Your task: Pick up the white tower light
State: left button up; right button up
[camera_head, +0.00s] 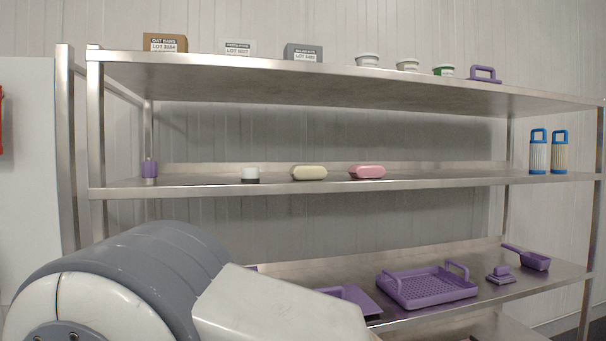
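A small white cylinder with a dark base (250,174) stands upright on the middle shelf, left of centre. It may be the white tower light, but it is too small to tell for sure. No other thing in view looks clearly like a white tower light. Neither of my grippers is in view. One of my arm's links, grey and white, fills the lower left and hides part of the lower shelf.
Boxes and tubs stand above. A purple basket (428,289) sits below.

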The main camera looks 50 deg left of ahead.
aim_at(249, 174)
jog(key=i, duration=1.75)
jog(key=u, duration=3.4)
